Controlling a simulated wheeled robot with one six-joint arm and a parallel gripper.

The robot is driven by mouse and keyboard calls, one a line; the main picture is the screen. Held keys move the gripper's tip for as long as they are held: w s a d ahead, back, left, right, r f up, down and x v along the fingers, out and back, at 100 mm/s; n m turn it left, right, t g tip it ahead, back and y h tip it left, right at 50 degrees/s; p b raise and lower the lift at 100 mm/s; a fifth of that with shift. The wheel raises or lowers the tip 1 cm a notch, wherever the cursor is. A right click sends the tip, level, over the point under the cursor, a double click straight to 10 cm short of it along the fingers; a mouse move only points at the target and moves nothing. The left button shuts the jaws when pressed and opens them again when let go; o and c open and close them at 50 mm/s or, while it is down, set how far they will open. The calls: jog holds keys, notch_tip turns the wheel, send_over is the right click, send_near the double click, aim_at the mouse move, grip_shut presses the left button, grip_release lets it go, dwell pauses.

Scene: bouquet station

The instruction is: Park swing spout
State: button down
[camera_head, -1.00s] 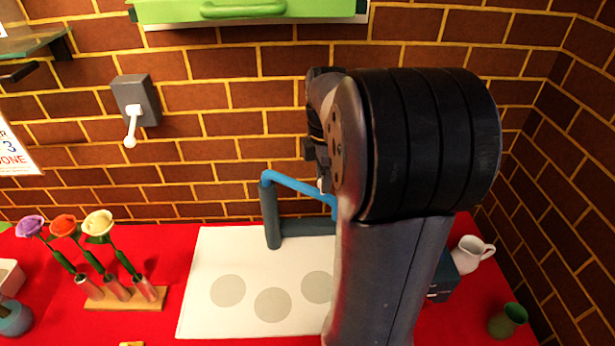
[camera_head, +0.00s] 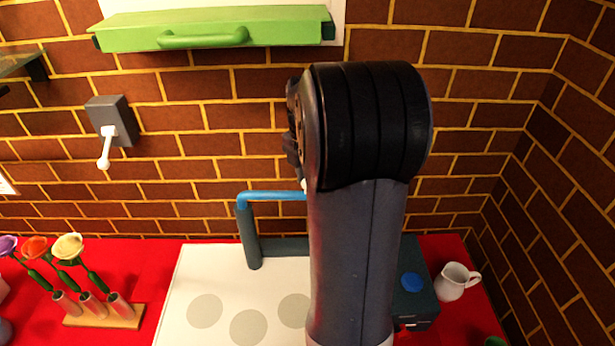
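The swing spout (camera_head: 272,196) is a blue tube on top of a dark grey-blue post (camera_head: 249,238) at the back edge of the white board. It points right from the post, and its right end goes out of sight behind my arm. My arm stands upright right of the middle and covers the space behind it. My gripper is hidden behind the arm, so neither its fingers nor any contact with the spout can be seen.
A dark box with a blue button (camera_head: 411,283) and a white jug (camera_head: 456,281) stand right of my arm. A wooden rack (camera_head: 112,318) holds several flowers at left. A wall lever (camera_head: 105,147) and a green-handled panel (camera_head: 213,34) are on the brick wall. The white board (camera_head: 190,275) has free room.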

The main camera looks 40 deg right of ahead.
dwell(0.3)
jog(key=c, duration=1.2)
grip_release()
jog(key=shift+s, duration=0.1)
